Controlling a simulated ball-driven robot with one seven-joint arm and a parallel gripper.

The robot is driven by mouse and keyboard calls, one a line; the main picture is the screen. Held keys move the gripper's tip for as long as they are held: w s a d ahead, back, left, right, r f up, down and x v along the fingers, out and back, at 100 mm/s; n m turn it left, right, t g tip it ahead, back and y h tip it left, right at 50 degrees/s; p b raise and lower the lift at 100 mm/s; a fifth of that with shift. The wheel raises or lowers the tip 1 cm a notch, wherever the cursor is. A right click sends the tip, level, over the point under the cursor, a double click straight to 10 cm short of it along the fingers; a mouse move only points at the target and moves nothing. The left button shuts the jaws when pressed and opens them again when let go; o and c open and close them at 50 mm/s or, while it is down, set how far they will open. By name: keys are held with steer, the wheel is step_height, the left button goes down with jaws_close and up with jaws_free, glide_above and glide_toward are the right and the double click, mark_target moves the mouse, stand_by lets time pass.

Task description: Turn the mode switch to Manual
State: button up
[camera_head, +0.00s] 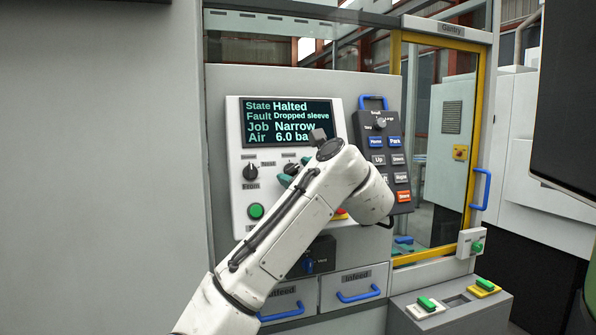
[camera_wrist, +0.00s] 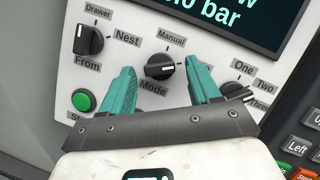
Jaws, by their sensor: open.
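The mode switch (camera_wrist: 160,67) is a black round knob with a ridge and a white mark, on the light panel in the wrist view. Its mark lies roughly sideways, not towards the Manual label (camera_wrist: 172,38) above it. The Mode label (camera_wrist: 153,88) is below. My gripper (camera_wrist: 162,70) is open, with one teal finger at each side of the knob. I cannot tell whether either finger touches it. In the head view, the switch (camera_head: 291,168) is partly hidden by my gripper (camera_head: 287,179).
Left of the switch is the From knob (camera_wrist: 88,39), with a green button (camera_wrist: 83,101) below. Another knob (camera_wrist: 236,92) sits close beside my right finger. The display (camera_head: 288,122) is above. A keypad pendant (camera_head: 384,155) hangs to the right, near my arm.

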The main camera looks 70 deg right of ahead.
steer(key=c, duration=1)
steer(key=shift+c, duration=0.2)
steer(key=shift+d+n, duration=0.1)
steer(key=shift+n, duration=0.2)
steer(key=n, duration=0.1)
steer(key=n+y+p, duration=0.1)
steer(key=n, duration=0.1)
steer(key=shift+s+d+r, duration=0.1)
steer(key=shift+r, duration=0.1)
steer(key=n+y+p, duration=0.1)
steer(key=n, duration=0.1)
steer(key=n+y+p, duration=0.1)
steer(key=n, duration=0.1)
steer(key=shift+d+r, duration=0.1)
steer(key=shift+r, duration=0.1)
steer(key=n+p, duration=0.1)
steer(key=n, duration=0.1)
steer(key=n+y+p, duration=0.1)
steer(key=n+p, duration=0.1)
steer(key=shift+r+g+y, duration=0.1)
steer(key=shift+g+y, duration=0.2)
steer(key=shift+g, duration=0.1)
steer(key=shift+n+p, duration=0.55)
steer(key=shift+n, duration=0.15)
steer(key=shift+n+g, duration=0.3)
